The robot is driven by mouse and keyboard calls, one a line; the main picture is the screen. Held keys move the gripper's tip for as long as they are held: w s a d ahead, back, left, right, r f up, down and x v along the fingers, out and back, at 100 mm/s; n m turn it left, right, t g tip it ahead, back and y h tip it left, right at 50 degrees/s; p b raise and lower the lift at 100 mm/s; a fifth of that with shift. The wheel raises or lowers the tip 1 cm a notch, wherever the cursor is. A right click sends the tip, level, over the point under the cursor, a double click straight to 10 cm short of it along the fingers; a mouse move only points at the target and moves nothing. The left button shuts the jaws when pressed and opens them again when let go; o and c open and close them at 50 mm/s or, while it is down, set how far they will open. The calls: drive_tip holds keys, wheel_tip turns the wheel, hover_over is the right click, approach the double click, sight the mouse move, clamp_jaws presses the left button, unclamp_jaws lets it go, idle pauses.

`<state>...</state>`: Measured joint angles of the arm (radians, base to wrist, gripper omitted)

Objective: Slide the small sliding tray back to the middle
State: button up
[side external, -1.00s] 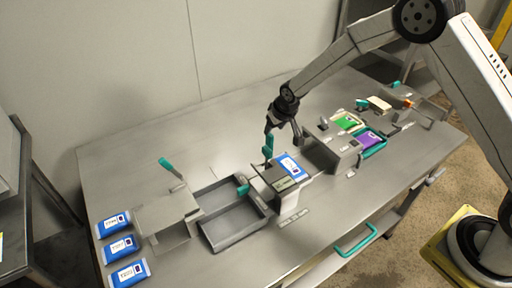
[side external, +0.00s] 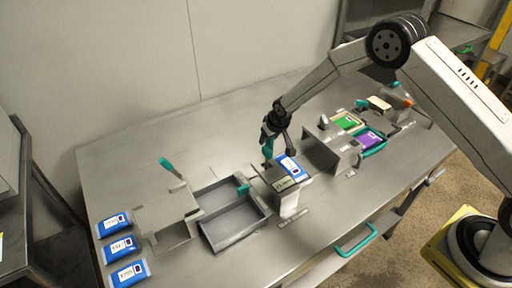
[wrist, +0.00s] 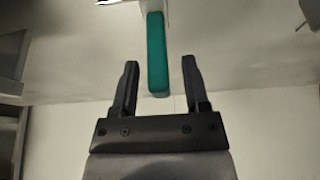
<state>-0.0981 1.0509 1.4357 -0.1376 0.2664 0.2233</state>
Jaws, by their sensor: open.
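A small tray-like stand (side external: 293,199) carries a blue-and-white pouch (side external: 290,167) near the middle of the table; I take it for the small sliding tray, but its rails cannot be made out. An upright teal handle (side external: 267,149) rises at its back left. My gripper (side external: 276,141) is at that handle, fingers pointing down. In the wrist view, my open gripper (wrist: 160,64) has one finger on each side of the teal handle (wrist: 157,50), with a visible gap on both sides. The handle's lower end is hard to see in the side view.
Several blue pouches (side external: 122,246) lie at the far left.

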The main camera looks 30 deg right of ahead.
drive_tip(key=shift+w+f, duration=0.25)
drive_tip(key=shift+f, duration=0.35)
clamp_jaws()
idle(1.2)
